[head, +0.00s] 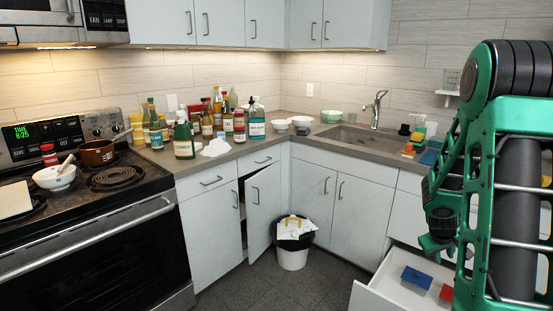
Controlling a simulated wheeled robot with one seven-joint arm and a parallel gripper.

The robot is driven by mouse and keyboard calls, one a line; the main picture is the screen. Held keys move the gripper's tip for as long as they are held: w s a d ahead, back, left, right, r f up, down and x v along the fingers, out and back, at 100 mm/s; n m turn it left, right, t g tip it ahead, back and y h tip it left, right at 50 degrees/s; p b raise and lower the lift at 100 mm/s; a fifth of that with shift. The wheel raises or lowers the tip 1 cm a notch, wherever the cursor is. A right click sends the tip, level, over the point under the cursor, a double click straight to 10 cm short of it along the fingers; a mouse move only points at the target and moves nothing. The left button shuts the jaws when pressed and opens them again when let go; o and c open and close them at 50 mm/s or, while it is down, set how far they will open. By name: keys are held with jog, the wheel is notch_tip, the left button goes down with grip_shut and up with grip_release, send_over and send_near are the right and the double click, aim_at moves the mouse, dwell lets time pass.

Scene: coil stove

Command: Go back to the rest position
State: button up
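My arm, green and black, fills the right side of the head view, folded with its elbow high. My gripper (436,245) seems to be the dark end low on the arm, in front of the right-hand cabinets.
An open drawer (383,291) with blue and red items juts out below my arm. A cabinet door (264,209) stands ajar near a bin (293,258). Bottles crowd the counter; the stove (95,235) holds a pot (97,152) and a bowl (53,178). The middle floor is clear.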

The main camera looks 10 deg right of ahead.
jog(key=s+a+r+m+y, duration=0.1)
jog(key=s+a+r+y, duration=0.1)
jog(key=s+a+r, duration=0.3)
jog(key=s+a+r+m+g+y, duration=0.1)
jog(key=s+a+r, duration=0.3)
jog(key=s+a, duration=0.6)
jog(key=s+a+r+m+g+y, duration=0.1)
jog(key=s+a+r+m+y, duration=0.1)
jog(key=s+a+r, duration=0.3)
jog(key=s+a+y, duration=0.1)
jog(key=s+a, duration=0.2)
jog(key=a, duration=0.4)
jog(key=shift+s+a+r+y, duration=0.15)
jog(key=shift+a+r+y, duration=0.15)
jog(key=shift+r, duration=0.05)
